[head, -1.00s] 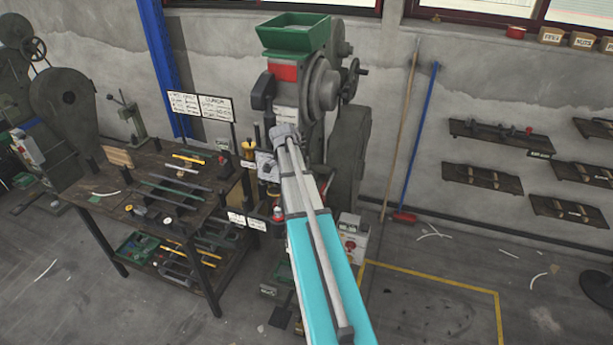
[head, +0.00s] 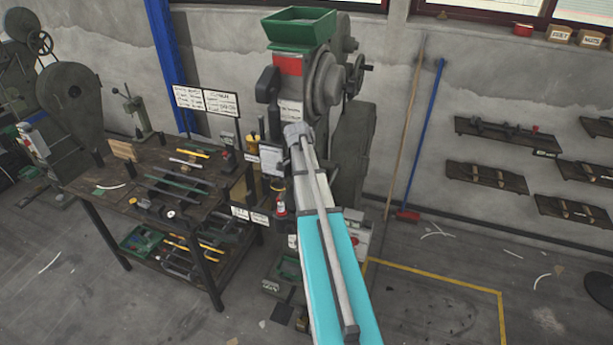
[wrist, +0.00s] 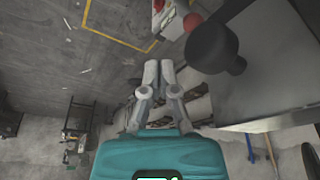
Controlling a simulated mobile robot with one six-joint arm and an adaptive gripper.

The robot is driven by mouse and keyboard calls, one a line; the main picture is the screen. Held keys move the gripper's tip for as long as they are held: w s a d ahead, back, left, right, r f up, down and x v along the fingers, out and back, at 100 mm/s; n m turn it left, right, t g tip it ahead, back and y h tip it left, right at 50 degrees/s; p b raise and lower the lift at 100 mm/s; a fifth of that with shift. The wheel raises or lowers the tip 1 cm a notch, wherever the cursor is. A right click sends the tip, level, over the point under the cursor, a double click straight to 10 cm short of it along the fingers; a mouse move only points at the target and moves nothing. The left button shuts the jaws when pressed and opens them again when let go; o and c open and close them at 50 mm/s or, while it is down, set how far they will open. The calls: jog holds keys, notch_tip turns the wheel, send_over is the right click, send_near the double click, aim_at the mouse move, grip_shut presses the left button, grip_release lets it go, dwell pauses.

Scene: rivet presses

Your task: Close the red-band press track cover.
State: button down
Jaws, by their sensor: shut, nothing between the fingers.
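The red-band press (head: 326,85) stands at the back middle in the head view, with a red band (head: 288,65) under its green hopper. I cannot make out its track cover; my arm crosses in front of the lower press. My gripper (wrist: 157,72) shows in the wrist view with its fingers together and nothing held. A dark round knob (wrist: 212,48) and a red ball (wrist: 192,22) are to the right of the fingertips, apart from them in the picture. In the head view I cannot clearly make out the gripper.
A workbench (head: 120,185) with tools and signs stands left of the press. A control box (head: 356,235) is right of my arm, near yellow floor tape (head: 440,276). A broom (head: 423,140) leans on the wall. A large grey surface (wrist: 275,65) fills the wrist view's right side.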

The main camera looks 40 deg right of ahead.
jog(key=d+p+v, duration=0.1)
jog(key=p+v, duration=0.8)
jog(key=shift+w+r+p, duration=0.4)
jog(key=shift+r, duration=0.05)
jog(key=shift+a, duration=0.1)
dwell(0.7)
jog(key=s+a+f+n+y+b, duration=0.1)
jog(key=s+a+f+n+b, duration=0.3)
jog(key=a+f+n+b, duration=0.3)
jog(key=s+a+f+n+y+b, duration=0.1)
jog(key=s+a+f+n+b, duration=0.3)
jog(key=a, duration=1.4)
jog(key=s+a+f+n+t+y+b, duration=0.1)
jog(key=s+a+f+n+b, duration=0.3)
jog(key=a+f+n+b, duration=0.6)
jog(key=shift+a+f+n, duration=0.45)
jog(key=shift+a+n, duration=0.25)
jog(key=shift+a, duration=0.95)
